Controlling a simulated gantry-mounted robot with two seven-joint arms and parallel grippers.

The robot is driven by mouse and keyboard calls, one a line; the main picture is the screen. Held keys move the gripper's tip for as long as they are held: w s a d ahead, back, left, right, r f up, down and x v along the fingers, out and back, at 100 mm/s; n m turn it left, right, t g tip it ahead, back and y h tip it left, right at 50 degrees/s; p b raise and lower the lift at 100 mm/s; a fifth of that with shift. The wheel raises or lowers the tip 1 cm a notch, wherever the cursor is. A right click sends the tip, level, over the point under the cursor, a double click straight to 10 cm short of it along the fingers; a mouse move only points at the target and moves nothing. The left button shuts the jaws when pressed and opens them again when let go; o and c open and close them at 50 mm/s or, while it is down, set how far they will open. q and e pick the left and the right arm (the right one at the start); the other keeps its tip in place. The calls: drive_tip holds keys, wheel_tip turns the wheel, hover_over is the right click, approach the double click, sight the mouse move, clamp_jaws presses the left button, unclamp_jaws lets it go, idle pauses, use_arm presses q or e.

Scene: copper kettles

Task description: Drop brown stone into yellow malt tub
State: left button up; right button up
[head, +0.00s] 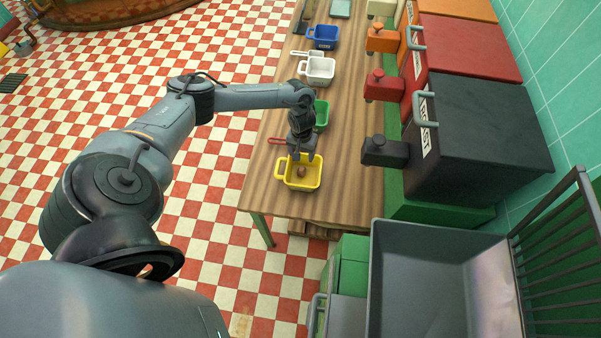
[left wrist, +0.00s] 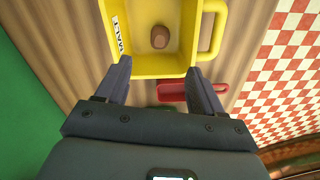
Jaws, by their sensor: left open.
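The yellow malt tub (head: 314,180) stands on the near end of the wooden table, and its label shows in the left wrist view (left wrist: 189,68). The brown stone (head: 301,171) lies inside the tub on its floor, and it also shows in the left wrist view (left wrist: 160,37). My left gripper (head: 300,155) is above the far side of the tub. Its two fingers (left wrist: 158,75) are spread apart with nothing between them. My right gripper is not in view.
A red-handled item (left wrist: 190,91) lies beside the tub. Green (head: 321,114), white (head: 319,70) and blue (head: 325,37) tubs stand farther along the table (head: 345,150). Dark, red and orange dispensers line the right side. A grey basin (head: 420,290) is at the near right.

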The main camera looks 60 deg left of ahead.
use_arm(q)
wheel_tip(320, 180, up, 9)
drive_tip(key=shift+r, duration=0.2)
idle(0.6)
